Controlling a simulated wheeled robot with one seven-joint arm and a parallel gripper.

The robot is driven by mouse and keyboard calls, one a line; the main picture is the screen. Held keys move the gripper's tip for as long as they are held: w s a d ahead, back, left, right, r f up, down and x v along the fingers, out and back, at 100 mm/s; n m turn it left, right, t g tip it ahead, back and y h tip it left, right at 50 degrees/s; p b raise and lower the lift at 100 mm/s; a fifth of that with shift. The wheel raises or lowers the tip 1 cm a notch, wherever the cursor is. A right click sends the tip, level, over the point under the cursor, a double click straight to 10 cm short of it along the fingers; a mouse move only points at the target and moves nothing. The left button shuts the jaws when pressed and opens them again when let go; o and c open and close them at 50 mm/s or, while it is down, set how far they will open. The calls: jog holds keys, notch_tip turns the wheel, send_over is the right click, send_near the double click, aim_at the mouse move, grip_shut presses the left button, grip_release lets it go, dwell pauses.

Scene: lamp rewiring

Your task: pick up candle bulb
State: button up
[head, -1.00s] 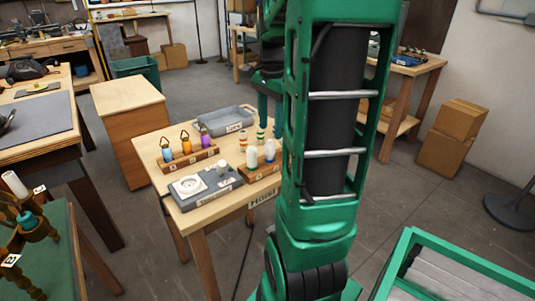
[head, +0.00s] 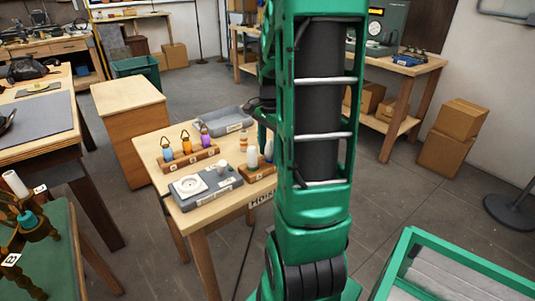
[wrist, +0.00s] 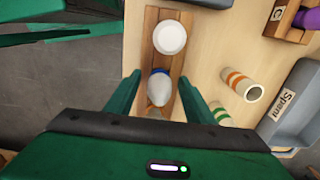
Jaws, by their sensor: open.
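The candle bulb (wrist: 159,90), white and pointed with a blue band, stands in a wooden rack (wrist: 152,22) in the wrist view. My gripper (wrist: 159,79) is open, with one finger on each side of the bulb in the picture. I cannot tell whether the fingers are down at its height or touch it. A round white bulb (wrist: 170,38) sits in the same rack, beyond the candle bulb. In the head view the candle bulb (head: 268,150) shows beside my arm, which hides most of my gripper, and the round bulb (head: 252,156) stands left of it.
Striped cylinders (wrist: 240,85) stand right of the rack, near a grey tray (wrist: 290,105) marked "Spent". A candelabra (head: 28,218) stands at the left.

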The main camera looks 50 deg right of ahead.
jog(key=c, duration=1.1)
